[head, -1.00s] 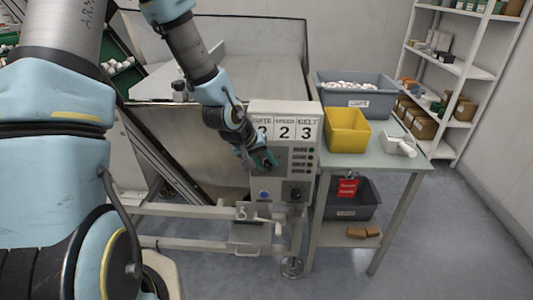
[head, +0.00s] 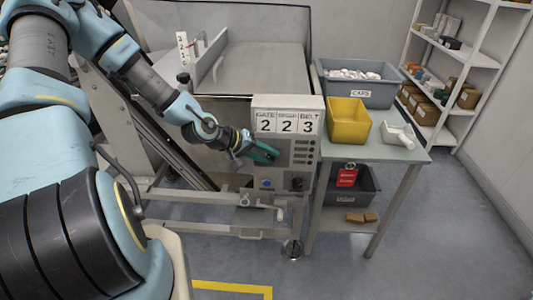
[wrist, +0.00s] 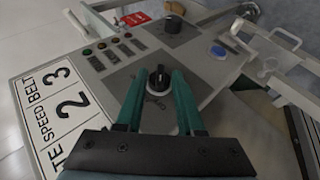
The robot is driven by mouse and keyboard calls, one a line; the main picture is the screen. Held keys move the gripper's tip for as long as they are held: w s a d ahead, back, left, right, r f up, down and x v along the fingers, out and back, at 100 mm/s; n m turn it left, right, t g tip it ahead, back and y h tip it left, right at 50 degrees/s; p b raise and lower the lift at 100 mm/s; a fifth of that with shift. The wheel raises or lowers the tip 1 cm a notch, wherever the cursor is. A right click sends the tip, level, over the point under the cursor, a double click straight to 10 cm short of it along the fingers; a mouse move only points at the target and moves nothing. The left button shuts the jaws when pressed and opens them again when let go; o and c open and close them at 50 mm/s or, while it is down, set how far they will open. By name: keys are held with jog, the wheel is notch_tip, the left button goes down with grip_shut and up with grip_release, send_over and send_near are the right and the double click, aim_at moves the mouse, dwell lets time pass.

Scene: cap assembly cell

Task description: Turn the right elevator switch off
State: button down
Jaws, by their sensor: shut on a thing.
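A grey control box (head: 259,172) stands at the front of the conveyor. My gripper (head: 270,153) reaches its panel from the left. In the wrist view, its two green fingers (wrist: 159,84) are closed on both sides of a black rotary knob (wrist: 158,77). A second black rotary knob (wrist: 172,23) is apart from the fingers; it also shows at the panel's lower right in the head view (head: 297,184). I cannot read which knob is the right elevator switch. In the head view the gripper hides the held knob.
A blue button (head: 266,184) and a column of small buttons (head: 312,152) are on the panel. The number sign (head: 286,122) on top reads 2, 2, 3. A table (head: 405,153) to the right bears a yellow bin (head: 347,123) and a grey caps bin (head: 372,95).

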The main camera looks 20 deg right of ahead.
dwell(0.3)
jog(key=c, duration=0.5)
grip_release()
jog(key=shift+c, duration=0.2)
jog(key=p+v, duration=0.3)
jog(key=v, duration=0.7)
jog(key=shift+a+r+p, duration=0.25)
jog(key=shift+p, duration=0.1)
jog(key=shift+a, duration=0.1)
